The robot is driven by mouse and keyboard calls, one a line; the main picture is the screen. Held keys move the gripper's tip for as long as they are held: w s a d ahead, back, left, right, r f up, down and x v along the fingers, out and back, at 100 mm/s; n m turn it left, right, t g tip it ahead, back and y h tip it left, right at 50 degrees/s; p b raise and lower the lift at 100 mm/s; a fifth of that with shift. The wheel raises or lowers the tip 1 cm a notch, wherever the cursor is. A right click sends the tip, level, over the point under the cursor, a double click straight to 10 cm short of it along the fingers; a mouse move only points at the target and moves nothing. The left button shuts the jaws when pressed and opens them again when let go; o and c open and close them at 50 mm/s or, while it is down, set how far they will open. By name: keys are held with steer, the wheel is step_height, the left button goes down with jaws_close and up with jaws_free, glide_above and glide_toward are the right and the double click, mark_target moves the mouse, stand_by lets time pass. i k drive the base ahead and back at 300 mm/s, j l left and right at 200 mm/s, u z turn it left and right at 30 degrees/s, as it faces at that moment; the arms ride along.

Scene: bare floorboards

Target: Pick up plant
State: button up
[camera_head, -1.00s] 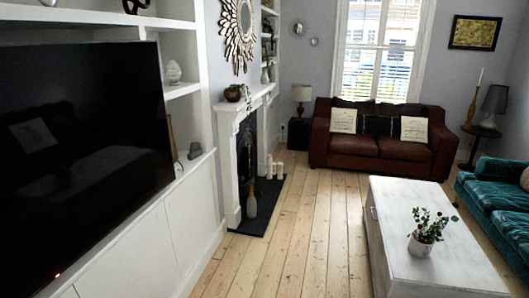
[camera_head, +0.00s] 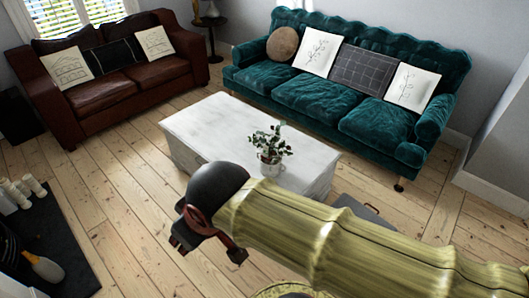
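The plant (camera_head: 269,145) has small green leaves and stands upright in a whitish pot on the white coffee table (camera_head: 210,122). It is near the table's front right part, and my yellow-green arm passes just below it in the picture. My gripper (camera_head: 208,250) is at the lower left of the plant, over the floorboards, apart from the plant and pointing down. Its two dark fingertips look spread, with nothing between them. The near edge of the table is partly hidden by my arm.
A teal sofa (camera_head: 310,92) stands behind the table, and a brown leather sofa (camera_head: 118,82) stands at the upper left. A dark hearth (camera_head: 62,262) with candles (camera_head: 20,190) and a vase (camera_head: 45,268) is at the left. Floorboards between hearth and table are clear.

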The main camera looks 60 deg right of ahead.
mark_target(270, 166)
steer(key=i+z, duration=0.8)
steer(key=i+j+z, duration=0.2)
steer(key=z, duration=0.2)
steer(key=i+z, duration=0.2)
steer(key=z, duration=0.3)
steer(key=i+z, duration=0.2)
steer(key=z, duration=0.3)
steer(key=i+j+z, duration=0.1)
steer(key=z, duration=0.35)
steer(key=i+j+z, duration=0.2)
steer(key=z, duration=0.3)
steer(key=i+j, duration=0.05)
